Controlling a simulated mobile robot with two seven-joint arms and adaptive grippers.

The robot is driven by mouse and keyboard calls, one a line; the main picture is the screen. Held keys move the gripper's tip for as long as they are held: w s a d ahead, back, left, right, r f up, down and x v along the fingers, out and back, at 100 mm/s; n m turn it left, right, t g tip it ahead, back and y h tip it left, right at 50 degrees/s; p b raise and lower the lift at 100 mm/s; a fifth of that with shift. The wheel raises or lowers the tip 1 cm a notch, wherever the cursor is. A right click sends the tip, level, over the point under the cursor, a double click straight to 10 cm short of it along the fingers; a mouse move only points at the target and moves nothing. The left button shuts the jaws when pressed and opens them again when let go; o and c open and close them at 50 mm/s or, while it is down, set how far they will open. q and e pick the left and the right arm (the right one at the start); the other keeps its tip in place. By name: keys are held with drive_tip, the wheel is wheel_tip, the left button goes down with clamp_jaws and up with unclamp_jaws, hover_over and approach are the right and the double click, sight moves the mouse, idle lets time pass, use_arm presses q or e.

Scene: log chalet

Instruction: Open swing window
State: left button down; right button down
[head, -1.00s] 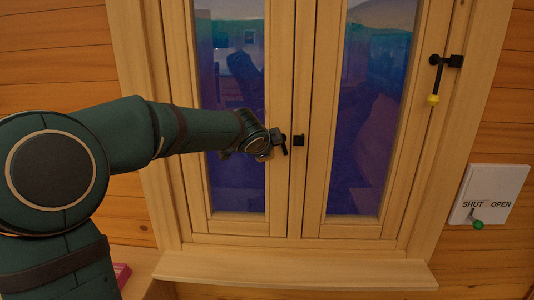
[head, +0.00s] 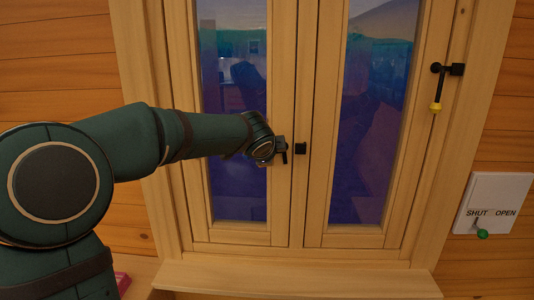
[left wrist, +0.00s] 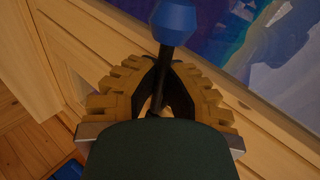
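The swing window has two tall wooden sashes, a left sash (head: 280,100) and a right sash (head: 313,190); both look closed in the head view. Black catch parts (head: 301,148) sit where they meet. My left gripper (left wrist: 163,68) is at the inner edge of the left sash, mostly hidden behind my wrist in the head view. In the left wrist view its two tan-padded fingers close around the black stem of a handle with a blue knob (left wrist: 174,20). The knob sticks out beyond the fingertips. My right gripper is in neither view.
A black stay with a yellow knob (head: 436,106) hangs at the right frame. A SHUT/OPEN switch plate (head: 493,203) with a green-knobbed lever (head: 482,233) is on the right wall. A wooden sill (head: 300,278) juts out below. A pink item (head: 122,282) lies lower left.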

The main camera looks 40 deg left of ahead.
use_arm(q)
drive_tip(key=s+d+m+h, duration=0.1)
drive_tip(key=s+d, duration=0.1)
drive_tip(key=s, duration=0.9)
drive_tip(key=shift+r+b, duration=0.15)
drive_tip(key=shift+b, duration=0.15)
drive_tip(key=shift+d, duration=0.1)
drive_tip(key=c, duration=1)
unclamp_jaws()
drive_tip(key=shift+s+d, duration=0.1)
drive_tip(key=shift+c, duration=0.2)
drive_tip(key=v, duration=1.2)
